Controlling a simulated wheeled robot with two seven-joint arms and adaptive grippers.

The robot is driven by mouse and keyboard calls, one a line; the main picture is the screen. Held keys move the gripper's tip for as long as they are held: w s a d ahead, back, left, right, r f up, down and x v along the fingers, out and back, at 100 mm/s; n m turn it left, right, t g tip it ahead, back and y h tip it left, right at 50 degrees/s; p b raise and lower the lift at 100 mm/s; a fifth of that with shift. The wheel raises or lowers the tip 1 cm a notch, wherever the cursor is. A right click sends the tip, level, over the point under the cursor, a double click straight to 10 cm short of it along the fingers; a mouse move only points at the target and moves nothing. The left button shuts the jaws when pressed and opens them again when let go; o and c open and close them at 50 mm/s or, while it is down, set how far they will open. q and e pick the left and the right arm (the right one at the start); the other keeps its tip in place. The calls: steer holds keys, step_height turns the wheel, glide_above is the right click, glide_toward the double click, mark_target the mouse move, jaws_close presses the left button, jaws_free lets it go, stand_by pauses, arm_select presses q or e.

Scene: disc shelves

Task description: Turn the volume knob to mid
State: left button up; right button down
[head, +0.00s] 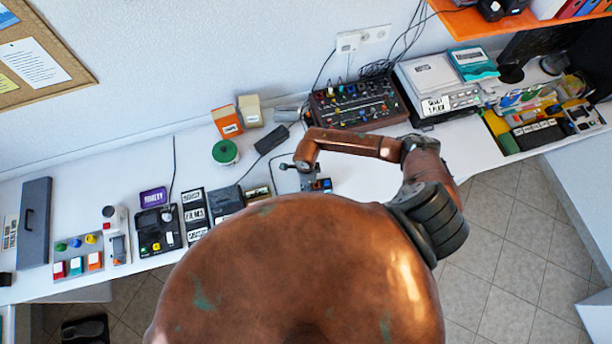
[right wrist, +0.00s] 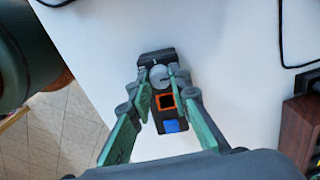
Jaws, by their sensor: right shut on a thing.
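A small dark control box (right wrist: 168,118) sits on the white table in the right wrist view. It has a round grey knob (right wrist: 160,75) at its far end, an orange-framed square and a blue button. My right gripper (right wrist: 162,82) has its green fingers on both sides of the knob, shut on it. The knob's pointer is too small to read. In the head view the box (head: 321,185) shows partly in front of my right arm's end, and the knob is not clear there. My left gripper is not in view.
A mixer panel (head: 357,103) with many small knobs stands behind the box. A dark adapter (head: 271,139) with cables and a green roll (head: 225,152) lie to the left. Clear white table lies right of the box.

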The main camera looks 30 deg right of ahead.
steer(key=shift+m, duration=0.3)
steer(key=c, duration=1.8)
jaws_free()
steer(key=shift+o, duration=0.2)
step_height(320, 180, up, 12)
